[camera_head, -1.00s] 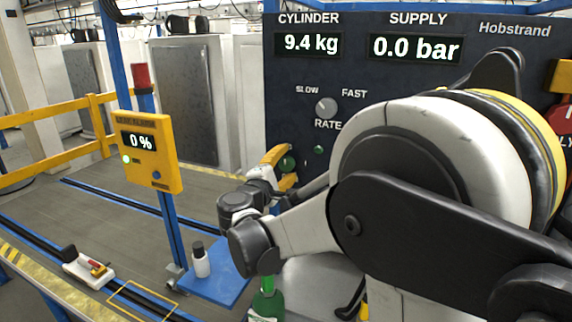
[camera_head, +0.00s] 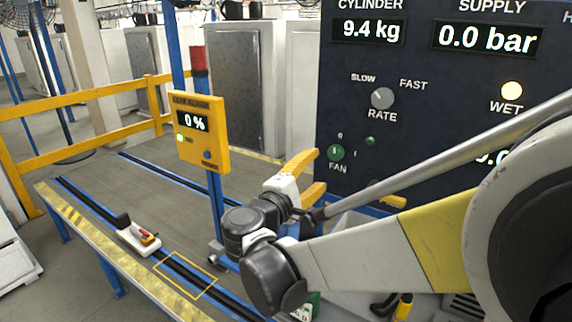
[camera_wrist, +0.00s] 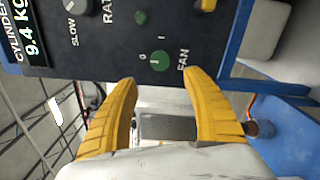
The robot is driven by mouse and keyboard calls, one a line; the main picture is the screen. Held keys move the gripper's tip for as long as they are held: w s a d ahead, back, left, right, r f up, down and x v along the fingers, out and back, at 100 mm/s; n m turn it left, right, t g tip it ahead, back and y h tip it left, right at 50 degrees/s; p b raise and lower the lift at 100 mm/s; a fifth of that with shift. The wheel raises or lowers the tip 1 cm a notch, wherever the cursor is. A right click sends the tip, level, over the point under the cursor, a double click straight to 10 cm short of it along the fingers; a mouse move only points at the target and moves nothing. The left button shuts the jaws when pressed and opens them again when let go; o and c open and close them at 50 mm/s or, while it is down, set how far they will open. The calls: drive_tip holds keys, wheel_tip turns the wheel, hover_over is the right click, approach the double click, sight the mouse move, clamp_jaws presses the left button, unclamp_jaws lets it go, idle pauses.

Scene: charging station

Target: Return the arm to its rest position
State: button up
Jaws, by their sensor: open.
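My gripper (camera_head: 316,172) shows in the head view with its two yellow fingers spread, in front of the lower left of the dark control panel (camera_head: 440,110). The arm is bent, with its large white and yellow link filling the right side of the picture. In the wrist view my gripper (camera_wrist: 162,78) is open, with nothing between the fingers. The panel's green FAN knob (camera_wrist: 160,61) lies beyond the gap between the fingertips. I cannot tell how far the fingertips are from the panel.
A yellow alarm box (camera_head: 203,134) reading 0 % stands on a blue post left of the gripper. A yellow railing (camera_head: 90,131) runs behind. A green bottle (camera_head: 312,305) is partly hidden below the arm.

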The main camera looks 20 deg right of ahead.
drive_tip(key=s+d+f+m+g+y+b, duration=0.25)
drive_tip(key=s+f+m+y, duration=0.3)
drive_tip(key=s+f, duration=0.5)
drive_tip(key=s+a+f+m+g+y, duration=0.1)
drive_tip(key=s+a+f+m+y, duration=0.4)
drive_tip(key=s+a+y, duration=0.3)
drive_tip(key=s+a+f, duration=0.1)
drive_tip(key=a, duration=0.2)
drive_tip(key=shift+s+f+y, duration=0.25)
drive_tip(key=shift+s+y, duration=0.05)
drive_tip(key=shift+y, duration=0.05)
drive_tip(key=shift+g, duration=0.25)
